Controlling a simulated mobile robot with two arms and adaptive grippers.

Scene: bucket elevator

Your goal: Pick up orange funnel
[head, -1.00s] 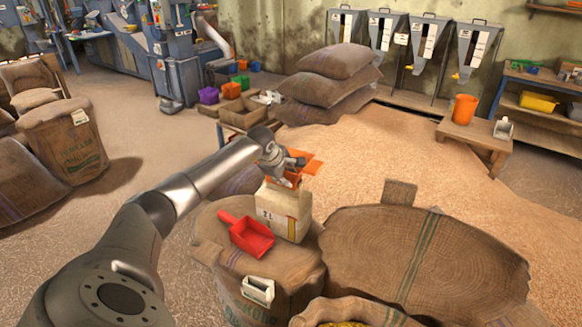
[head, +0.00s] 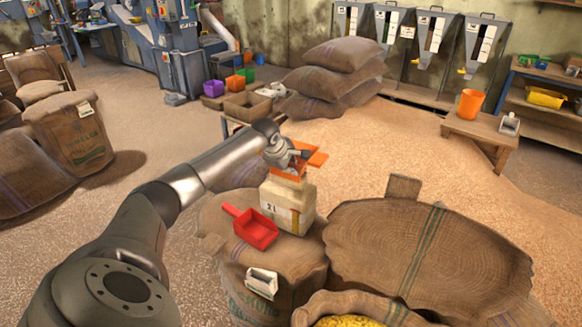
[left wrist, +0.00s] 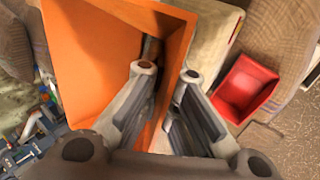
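The orange funnel (head: 317,158) is above the paper bag (head: 288,206), its lower part just over the bag's top. Whether it still touches the bag I cannot tell. My left gripper (head: 292,159) is at the funnel's near left side, shut on its wall. In the left wrist view the funnel (left wrist: 95,60) fills the left and middle, with one finger of the gripper (left wrist: 167,76) inside the wall and the other outside. The funnel's spout is largely hidden. My right gripper is not in view.
A wide sack (head: 400,245) stands to the right, an open sack with yellow contents (head: 345,323) in front. An orange bucket (head: 470,105) stands on a bench (head: 478,131).

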